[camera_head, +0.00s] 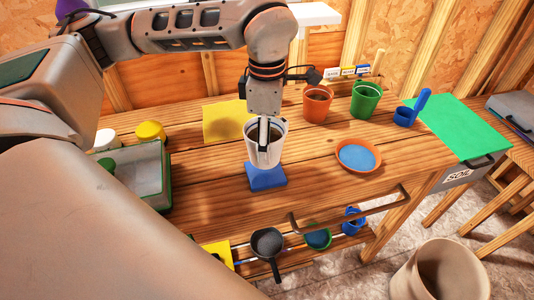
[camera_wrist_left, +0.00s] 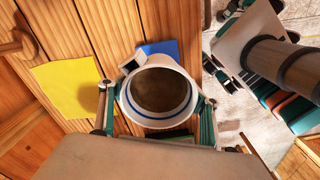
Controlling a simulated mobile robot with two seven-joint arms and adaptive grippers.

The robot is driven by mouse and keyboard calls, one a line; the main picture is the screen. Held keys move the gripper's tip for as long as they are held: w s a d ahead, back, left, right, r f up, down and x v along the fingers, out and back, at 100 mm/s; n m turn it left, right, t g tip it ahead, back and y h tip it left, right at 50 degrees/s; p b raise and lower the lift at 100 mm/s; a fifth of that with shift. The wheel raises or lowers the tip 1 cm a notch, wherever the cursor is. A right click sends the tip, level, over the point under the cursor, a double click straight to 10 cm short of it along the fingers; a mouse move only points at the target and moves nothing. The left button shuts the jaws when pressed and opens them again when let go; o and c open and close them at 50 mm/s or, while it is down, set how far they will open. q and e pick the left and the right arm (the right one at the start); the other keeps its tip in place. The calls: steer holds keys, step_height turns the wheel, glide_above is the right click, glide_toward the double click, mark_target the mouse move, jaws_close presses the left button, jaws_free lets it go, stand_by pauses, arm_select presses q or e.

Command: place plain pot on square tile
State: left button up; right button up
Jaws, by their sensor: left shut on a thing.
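My left gripper (camera_head: 264,138) is shut on a white pot (camera_head: 258,155), which it holds upright over the bench. In the left wrist view, the gripper (camera_wrist_left: 154,108) has a finger on each side of this pot (camera_wrist_left: 172,62). Blue rings show inside its rim, and brown fills it. A blue square tile (camera_head: 267,179) lies on the bench just below and in front of the pot in the head view. The tile (camera_wrist_left: 160,47) partly shows past the rim in the wrist view. I cannot tell whether the pot touches it. My right gripper is not in view.
A yellow square sheet (camera_head: 226,122) lies behind the pot. An orange pot (camera_head: 316,103), a green pot (camera_head: 365,99) and a blue scoop-like cup (camera_head: 405,116) stand at the back right. A terracotta saucer (camera_head: 343,167) with blue inside lies right. A grey tray (camera_head: 141,172) is left.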

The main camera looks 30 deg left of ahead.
arm_select(q)
steer(key=shift+f, duration=2.3)
steer(key=shift+f, duration=0.15)
steer(key=o, duration=1.2)
steer(key=shift+o, duration=0.2)
step_height(320, 180, up, 12)
steer(key=shift+r, duration=0.2)
